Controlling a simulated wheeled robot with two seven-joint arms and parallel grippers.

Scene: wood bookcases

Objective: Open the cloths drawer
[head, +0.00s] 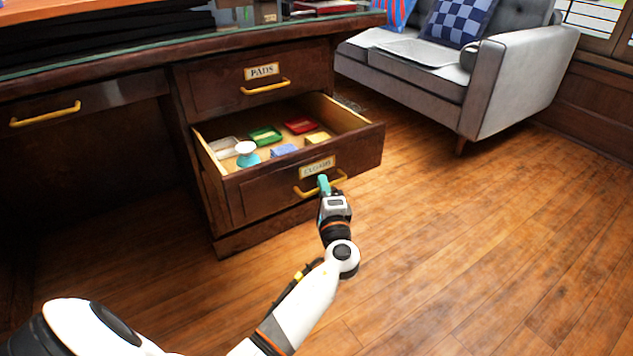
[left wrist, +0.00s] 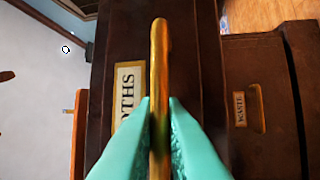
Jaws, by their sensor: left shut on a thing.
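The cloths drawer (head: 245,200) is pulled out of the dark wood desk, and its inside shows from above. Its front has a label (head: 317,167) and a yellow handle (head: 306,191). In the left wrist view the handle (left wrist: 159,60) runs upright between the teal fingers, beside the label (left wrist: 128,90), which reads in part "OTHS". My left gripper (head: 324,183) is shut on the handle. Inside the drawer are a green tray, a red tray, a white tray, a teal and white item, and blue and yellow blocks. My right gripper is not in view.
The pads drawer (head: 216,82) above is shut. A further drawer with a yellow handle (head: 45,114) is at the left. The left wrist view shows a drawer labelled "WASTE" (left wrist: 240,110). A grey sofa (head: 520,80) stands at the back right. The wood floor (head: 480,240) at right is clear.

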